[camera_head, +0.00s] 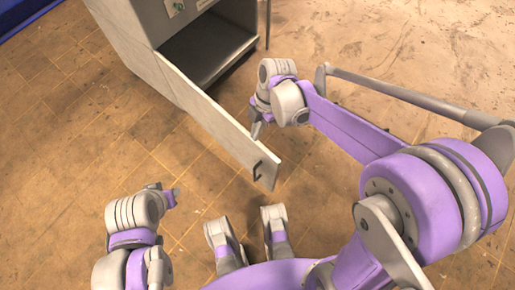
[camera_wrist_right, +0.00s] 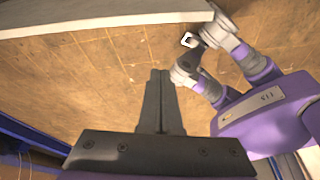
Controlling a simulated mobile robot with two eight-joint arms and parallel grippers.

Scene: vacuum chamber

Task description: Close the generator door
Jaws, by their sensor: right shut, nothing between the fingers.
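The generator (camera_head: 136,38) is a grey cabinet at the top left of the head view, with a dark open compartment (camera_head: 205,48). Its pale door (camera_head: 205,108) stands open, swung out toward the lower right, with a dark handle (camera_head: 257,170) near its free end. The door's pale edge (camera_wrist_right: 100,24) crosses the top of the right wrist view. My right gripper (camera_head: 257,130) is shut and empty, pointing down at the door's inner side, close to its upper edge; contact is unclear. Its fingers also show in the wrist view (camera_wrist_right: 160,78). My left gripper (camera_head: 174,196) is at lower left, clear of the door; its jaws are unclear.
Brown tiled floor (camera_head: 80,150) lies open left of the door and beyond my right arm. A thin dark post (camera_head: 268,22) stands just right of the cabinet. A blue edge (camera_head: 22,15) shows at the top left corner.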

